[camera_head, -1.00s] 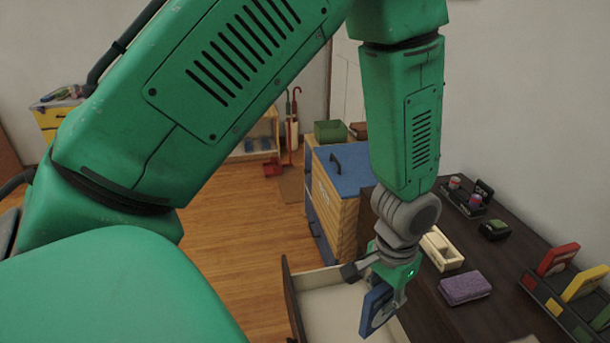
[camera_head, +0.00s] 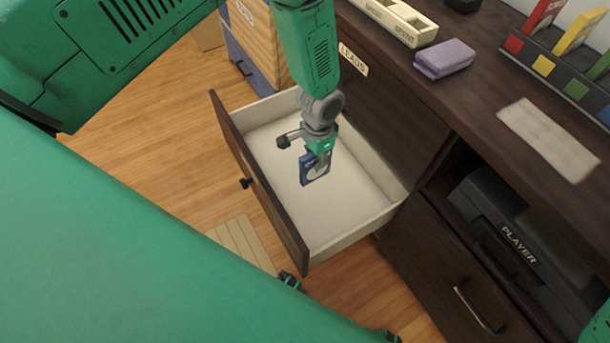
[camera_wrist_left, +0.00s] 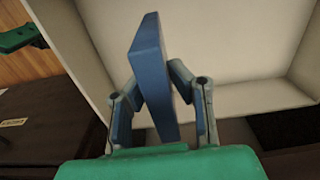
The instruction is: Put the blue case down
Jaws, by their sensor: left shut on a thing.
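The blue case (camera_head: 315,168) is a thin flat box with a pale round mark on its face. My left gripper (camera_head: 319,156) is shut on it and holds it upright over the open drawer (camera_head: 345,234). The drawer has a dark front and a pale, empty inside. In the left wrist view the blue case (camera_wrist_left: 150,75) stands between the two fingers, with the pale drawer (camera_wrist_left: 235,40) behind it. I cannot tell whether the case touches the drawer floor. My right gripper cannot be made out.
A black player (camera_head: 515,235) sits in the shelf below. A closed lower drawer (camera_head: 450,285) has a metal handle.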

